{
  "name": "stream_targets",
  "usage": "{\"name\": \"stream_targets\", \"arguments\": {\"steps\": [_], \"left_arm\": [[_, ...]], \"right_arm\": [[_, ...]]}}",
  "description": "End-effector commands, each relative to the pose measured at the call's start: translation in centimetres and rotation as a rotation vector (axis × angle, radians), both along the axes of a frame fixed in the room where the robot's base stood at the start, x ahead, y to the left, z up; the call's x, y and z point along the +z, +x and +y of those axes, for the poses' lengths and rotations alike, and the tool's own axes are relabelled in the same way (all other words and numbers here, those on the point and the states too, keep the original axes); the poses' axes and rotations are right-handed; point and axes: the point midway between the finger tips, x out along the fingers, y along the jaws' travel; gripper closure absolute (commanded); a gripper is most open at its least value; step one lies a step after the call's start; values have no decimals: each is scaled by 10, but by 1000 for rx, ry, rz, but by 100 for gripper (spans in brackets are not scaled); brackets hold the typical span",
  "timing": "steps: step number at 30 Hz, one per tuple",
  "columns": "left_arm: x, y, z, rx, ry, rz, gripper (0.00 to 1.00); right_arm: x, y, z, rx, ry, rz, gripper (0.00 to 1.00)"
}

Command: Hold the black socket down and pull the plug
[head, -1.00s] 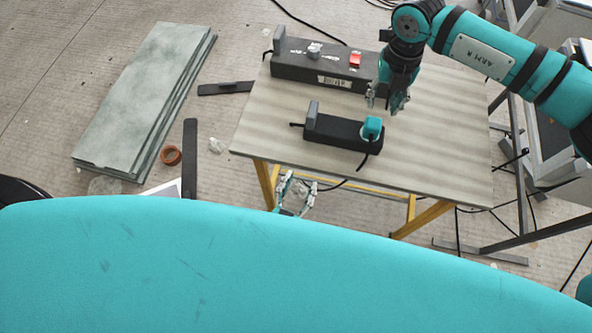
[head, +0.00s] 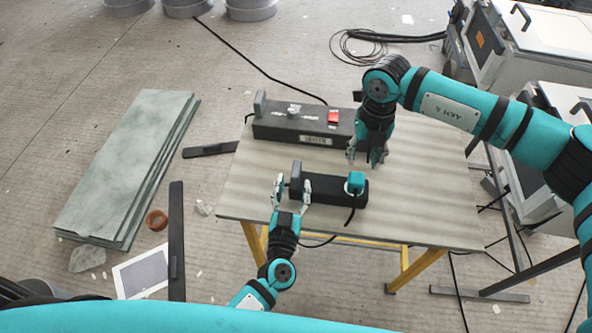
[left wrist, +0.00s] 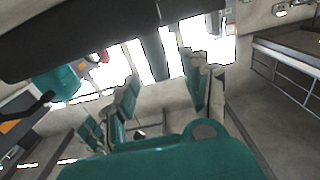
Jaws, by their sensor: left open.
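The black socket (head: 327,189) is a long dark block lying on the table, with a grey upright piece (head: 296,172) at its left end. A teal plug (head: 355,182) sits at its right end, with a black cord trailing down. My left gripper (head: 293,186) is open at the socket's left end, its fingers spread either side of that end in the head view; contact cannot be told. In the left wrist view the socket (left wrist: 85,30) and plug (left wrist: 55,84) show beyond its empty fingers. My right gripper (head: 365,160) is open and empty, just behind the plug.
A larger black box (head: 300,125) with a red switch (head: 334,116) stands behind on the table (head: 430,205). The table's right part is clear. Grey sheets (head: 125,165) lie stacked on the floor at left. Cables run across the floor.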

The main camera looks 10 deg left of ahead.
Motion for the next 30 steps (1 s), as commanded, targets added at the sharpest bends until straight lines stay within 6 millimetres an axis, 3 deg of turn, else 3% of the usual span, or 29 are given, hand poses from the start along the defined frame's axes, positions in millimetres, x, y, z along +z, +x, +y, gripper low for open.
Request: {"name": "stream_targets", "arguments": {"steps": [3, 9, 21, 30], "left_arm": [[1, 23, 0, -1, 2, -2, 52], [0, 45, 0, -1, 1, -1, 52], [0, 52, 0, -1, 0, 1, 52], [0, 52, 0, -1, 0, 1, 90]], "right_arm": [[0, 0, 0, 0, 0, 0, 62], [0, 0, 0, 0, 0, 0, 62], [0, 0, 0, 0, 0, 0, 62], [0, 0, 0, 0, 0, 0, 62]]}}
